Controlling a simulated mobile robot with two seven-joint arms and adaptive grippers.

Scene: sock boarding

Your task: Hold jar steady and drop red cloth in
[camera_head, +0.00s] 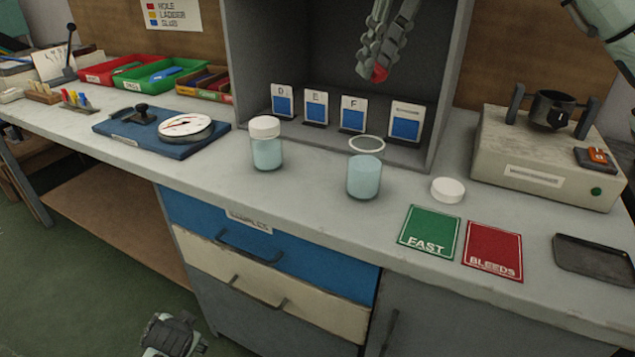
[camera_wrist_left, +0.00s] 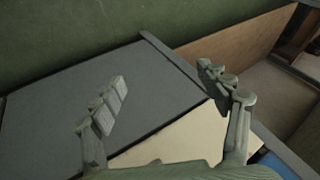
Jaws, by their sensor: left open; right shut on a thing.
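An open clear jar (camera_head: 364,178) with pale blue liquid stands upright on the grey counter, right of centre. My right gripper (camera_head: 378,72) is shut on a small red cloth (camera_head: 379,74). In the head view it appears above and slightly right of the jar's mouth, with a clear gap between. Most of the cloth is hidden by the fingers. My left gripper (camera_head: 172,335) is low in front of the drawers, well away from the jar. In the left wrist view its fingers (camera_wrist_left: 165,105) are spread and empty, facing the cabinet front.
A second jar (camera_head: 266,146) with a white lid stands to the left. A loose white lid (camera_head: 447,190), a green FAST card (camera_head: 429,231) and a red BLEEDS card (camera_head: 493,250) lie right of the open jar. Upright lettered cards (camera_head: 316,107) stand behind. The counter's front edge (camera_head: 250,206) lies above the drawers.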

